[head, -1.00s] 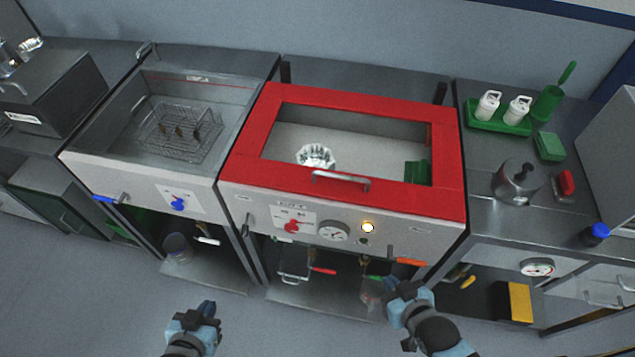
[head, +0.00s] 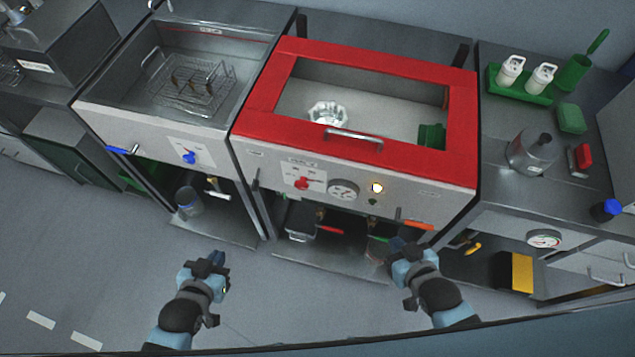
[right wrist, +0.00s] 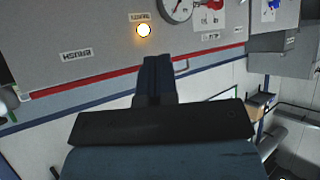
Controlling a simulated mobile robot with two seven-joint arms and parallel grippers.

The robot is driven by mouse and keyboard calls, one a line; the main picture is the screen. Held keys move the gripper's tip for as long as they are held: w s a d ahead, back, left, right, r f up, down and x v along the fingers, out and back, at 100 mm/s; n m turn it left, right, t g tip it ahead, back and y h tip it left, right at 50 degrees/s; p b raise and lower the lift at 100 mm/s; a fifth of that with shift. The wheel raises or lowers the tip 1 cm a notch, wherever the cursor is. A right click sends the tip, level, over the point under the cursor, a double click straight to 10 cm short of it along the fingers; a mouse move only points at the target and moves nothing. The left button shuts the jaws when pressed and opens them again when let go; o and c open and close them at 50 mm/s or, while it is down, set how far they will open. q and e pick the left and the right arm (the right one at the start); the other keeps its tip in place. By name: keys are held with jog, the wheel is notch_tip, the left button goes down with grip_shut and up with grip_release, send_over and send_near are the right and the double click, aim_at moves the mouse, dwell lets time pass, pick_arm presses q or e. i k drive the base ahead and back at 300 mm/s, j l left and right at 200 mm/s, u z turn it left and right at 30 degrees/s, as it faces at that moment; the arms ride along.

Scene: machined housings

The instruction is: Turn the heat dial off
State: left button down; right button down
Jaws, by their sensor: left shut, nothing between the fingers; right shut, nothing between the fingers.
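The red heat dial (head: 303,183) sits on a white plate on the front panel of the red-framed machine (head: 375,155). Its pointer detail is too small to read. It also shows in the right wrist view (right wrist: 206,20) at the top, upside down. A lit yellow lamp (head: 376,187) and a round gauge (head: 343,190) are to its right. My left gripper (head: 217,258) is shut and empty, low in front of the cabinets, left of and below the dial. My right gripper (head: 396,246) is shut and empty, below and right of the dial, apart from the panel.
A blue dial (head: 190,157) is on the neighbouring basin unit (head: 150,120). An orange handle (head: 417,225) and a dark lever (head: 256,180) stick out from the machine's front. A metal handle (head: 353,136) crosses the red lid. Open floor (head: 110,240) lies in front of the left cabinets.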

aim_at(300, 185)
jog(key=j+z, duration=0.1)
jog(key=j, duration=1)
jog(key=k+j+z, duration=0.1)
jog(key=j, duration=1)
